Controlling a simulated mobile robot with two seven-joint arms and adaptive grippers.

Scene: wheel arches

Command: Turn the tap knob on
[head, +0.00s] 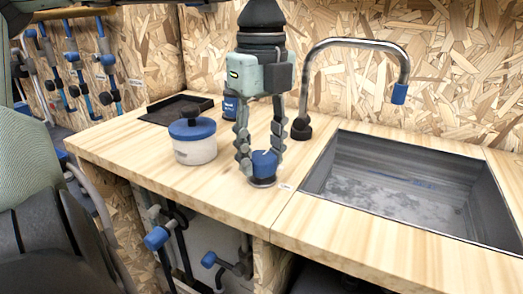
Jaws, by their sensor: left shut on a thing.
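The tap knob (264,167) is a blue cylinder with a pale mark on top and a dark round base. It stands on the wooden counter, left of the sink. My left gripper (262,158) points down from above, with its two fingers shut on the knob from both sides. Parts of the knob's sides are hidden by the fingers. The tap (354,43) is a tall metal spout on a dark base, curving over to a blue tip above the sink. No water shows from it. My right gripper is not in view.
The grey sink (335,156) is set into the counter (233,200) on the right. A white pot with a blue lid (193,141) stands left of the knob. A blue cup (230,111) and a black tray (160,108) are behind. Blue-handled fittings hang at the left.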

